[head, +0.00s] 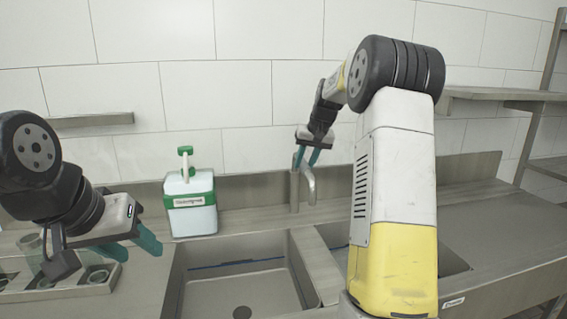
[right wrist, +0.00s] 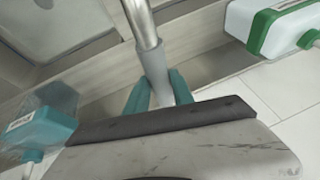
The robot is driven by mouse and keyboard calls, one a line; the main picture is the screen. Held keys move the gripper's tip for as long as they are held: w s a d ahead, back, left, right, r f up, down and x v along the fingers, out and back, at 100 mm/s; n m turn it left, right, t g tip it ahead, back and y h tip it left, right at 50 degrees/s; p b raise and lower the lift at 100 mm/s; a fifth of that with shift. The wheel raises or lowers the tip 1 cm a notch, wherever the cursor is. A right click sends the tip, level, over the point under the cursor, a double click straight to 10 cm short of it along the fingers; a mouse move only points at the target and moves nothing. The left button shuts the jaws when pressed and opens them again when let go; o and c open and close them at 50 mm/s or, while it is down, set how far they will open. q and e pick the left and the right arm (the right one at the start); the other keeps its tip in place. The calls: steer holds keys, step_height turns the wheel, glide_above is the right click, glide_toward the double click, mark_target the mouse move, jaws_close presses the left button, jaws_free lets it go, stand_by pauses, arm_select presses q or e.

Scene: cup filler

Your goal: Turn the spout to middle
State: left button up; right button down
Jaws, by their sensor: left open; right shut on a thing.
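The metal spout (head: 309,185) rises from a post at the back of the sink, and its curved end points forward and a little right, near the divider between the basins. My right gripper (head: 307,157) is shut on the spout near its top. In the right wrist view, the teal fingers (right wrist: 157,90) sit on both sides of the spout's grey pipe (right wrist: 145,30). My left gripper (head: 118,246) is open and empty at the left, over the counter and away from the spout.
A white and green soap dispenser (head: 191,204) stands left of the spout. The left basin (head: 240,285) is empty; my right arm hides much of the right basin. A tray (head: 60,292) with cups lies under my left gripper. A translucent teal container (right wrist: 45,115) shows in the right wrist view.

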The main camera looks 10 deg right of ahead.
steer(key=shift+d+n, duration=0.5)
steer(key=shift+d, duration=0.15)
steer(key=c, duration=1.1)
jaws_free()
steer(key=shift+r, duration=0.1)
steer(key=v, duration=0.7)
steer(key=shift+d+r, duration=0.15)
steer(key=shift+r, duration=0.1)
steer(key=shift+s, duration=0.15)
